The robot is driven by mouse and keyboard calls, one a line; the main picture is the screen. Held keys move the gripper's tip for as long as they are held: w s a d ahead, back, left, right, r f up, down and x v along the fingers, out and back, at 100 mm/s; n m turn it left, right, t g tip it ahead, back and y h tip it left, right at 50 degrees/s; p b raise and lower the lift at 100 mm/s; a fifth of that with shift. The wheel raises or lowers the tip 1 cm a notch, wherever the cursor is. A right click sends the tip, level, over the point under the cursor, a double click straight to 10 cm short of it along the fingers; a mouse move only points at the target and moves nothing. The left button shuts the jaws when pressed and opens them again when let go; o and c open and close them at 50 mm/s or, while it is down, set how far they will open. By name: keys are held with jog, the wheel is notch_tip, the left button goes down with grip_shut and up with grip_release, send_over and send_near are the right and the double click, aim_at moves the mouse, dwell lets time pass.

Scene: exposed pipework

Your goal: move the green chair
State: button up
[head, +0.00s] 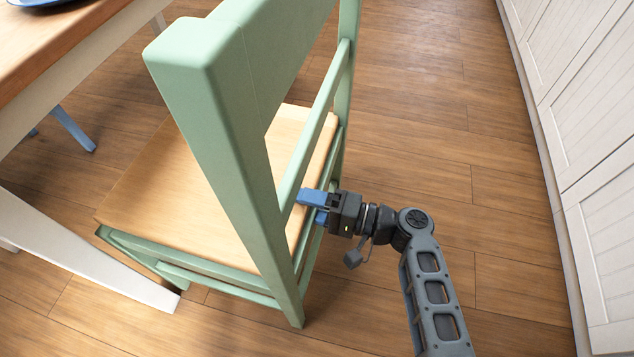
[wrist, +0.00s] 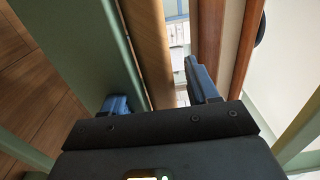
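The green chair (head: 215,100) stands upright in the middle of the head view, with a pale wooden seat (head: 185,190) and a green slatted back. My gripper (head: 310,206) is at the right side of the chair back, close to its lower rails. Its two blue fingers are apart. A wooden strip shows beyond the gap. I cannot tell whether a finger touches the chair.
A wooden-topped table (head: 50,45) with white legs stands at the left, close to the chair. A blue leg (head: 72,128) shows under it. White panelled cabinets (head: 590,130) line the right side. The plank floor (head: 430,110) between chair and cabinets is clear apart from my arm.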

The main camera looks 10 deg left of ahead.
grip_shut()
dwell(0.3)
dwell(0.9)
